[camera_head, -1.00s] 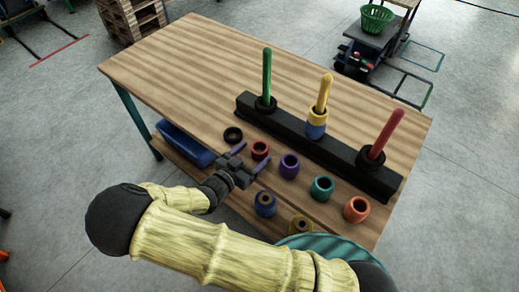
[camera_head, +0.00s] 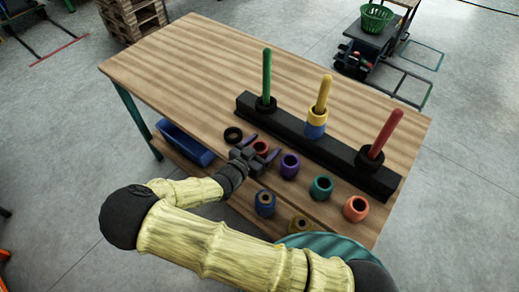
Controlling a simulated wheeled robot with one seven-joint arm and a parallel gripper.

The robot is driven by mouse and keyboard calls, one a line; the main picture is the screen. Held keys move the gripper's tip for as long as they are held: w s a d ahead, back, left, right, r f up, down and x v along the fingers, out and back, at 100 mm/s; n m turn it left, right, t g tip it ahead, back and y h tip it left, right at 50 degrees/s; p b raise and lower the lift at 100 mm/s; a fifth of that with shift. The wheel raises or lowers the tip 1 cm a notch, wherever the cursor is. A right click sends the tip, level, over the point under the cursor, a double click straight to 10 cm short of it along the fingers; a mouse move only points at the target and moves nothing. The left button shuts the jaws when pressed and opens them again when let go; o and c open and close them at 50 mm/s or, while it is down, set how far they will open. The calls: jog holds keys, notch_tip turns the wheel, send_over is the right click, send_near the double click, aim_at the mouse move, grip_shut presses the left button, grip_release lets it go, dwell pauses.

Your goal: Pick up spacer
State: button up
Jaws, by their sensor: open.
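Several ring-shaped spacers stand on the wooden table. A red spacer (camera_head: 261,147) is between the purple fingertips of my gripper (camera_head: 262,145), which is open. Its lower part is hidden by the gripper, and I cannot tell whether the fingers touch it. A black spacer (camera_head: 233,135) lies just left of the gripper. A purple spacer (camera_head: 290,165) stands close to its right. A teal spacer (camera_head: 321,187) and an orange spacer (camera_head: 355,208) are farther right. A blue spacer (camera_head: 265,204) and a yellow-brown spacer (camera_head: 299,226) are nearer the front edge.
A black bar (camera_head: 342,156) behind the spacers carries a green peg (camera_head: 266,72), a yellow peg (camera_head: 324,90) and a red peg (camera_head: 386,134), each with rings at its base. A blue bin (camera_head: 184,143) sits below the table's left front. The table's far left (camera_head: 190,60) is clear.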

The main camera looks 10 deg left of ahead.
jog(key=c, duration=1)
jog(key=shift+r, duration=0.1)
jog(key=shift+c, duration=0.2)
notch_tip(320, 180, up, 10)
dwell(0.5)
